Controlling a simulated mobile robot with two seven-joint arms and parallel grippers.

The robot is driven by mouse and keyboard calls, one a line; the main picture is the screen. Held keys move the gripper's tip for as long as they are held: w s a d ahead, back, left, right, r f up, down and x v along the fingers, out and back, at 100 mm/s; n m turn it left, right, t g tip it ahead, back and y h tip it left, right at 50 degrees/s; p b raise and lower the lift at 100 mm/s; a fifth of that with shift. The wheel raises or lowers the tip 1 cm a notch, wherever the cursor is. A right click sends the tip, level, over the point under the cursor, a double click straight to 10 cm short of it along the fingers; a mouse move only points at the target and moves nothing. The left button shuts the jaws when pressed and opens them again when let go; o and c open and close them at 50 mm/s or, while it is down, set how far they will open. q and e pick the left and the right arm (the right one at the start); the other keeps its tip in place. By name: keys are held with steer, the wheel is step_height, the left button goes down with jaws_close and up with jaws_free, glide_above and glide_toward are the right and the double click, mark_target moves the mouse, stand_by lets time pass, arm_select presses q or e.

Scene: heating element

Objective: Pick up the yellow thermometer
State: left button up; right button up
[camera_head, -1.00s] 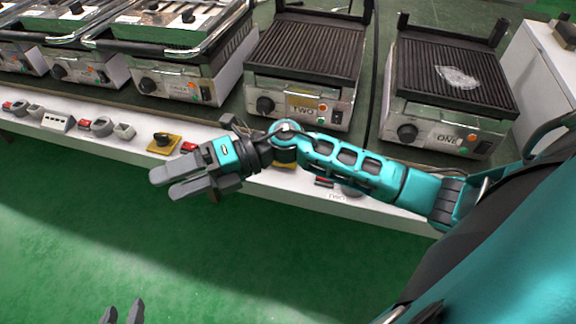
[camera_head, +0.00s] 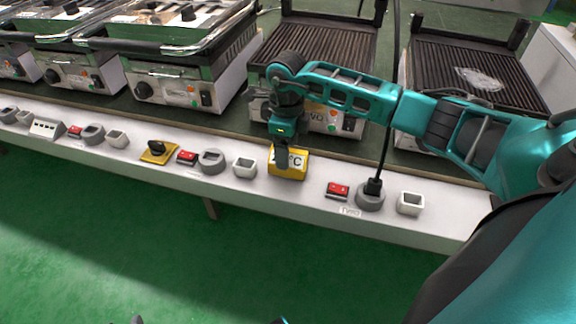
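The finger hides part of the face. The gripper is seen edge-on, so its opening and any contact are unclear. Of my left gripper, only a dark tip (camera_head: 137,320) shows at the bottom edge.
The white ledge (camera_head: 240,206) also holds a yellow base with a black knob (camera_head: 157,152), red switches, grey round sockets (camera_head: 370,197) and white square cups (camera_head: 410,203). A black cable rises from one socket. Grills stand behind. Green floor lies clear in front.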

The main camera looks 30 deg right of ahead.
steer(key=f, duration=0.2)
steer(key=f+b, duration=0.1)
steer(key=f, duration=0.2)
steer(key=shift+w+d+f+b, duration=0.15)
steer(key=shift+d+f+b, duration=0.1)
steer(key=shift+f+b, duration=0.05)
steer(key=shift+f, duration=0.3)
steer(key=shift+f, duration=0.25)
steer(key=c, duration=1)
steer(key=shift+c, duration=0.7)
steer(key=shift+r, duration=0.1)
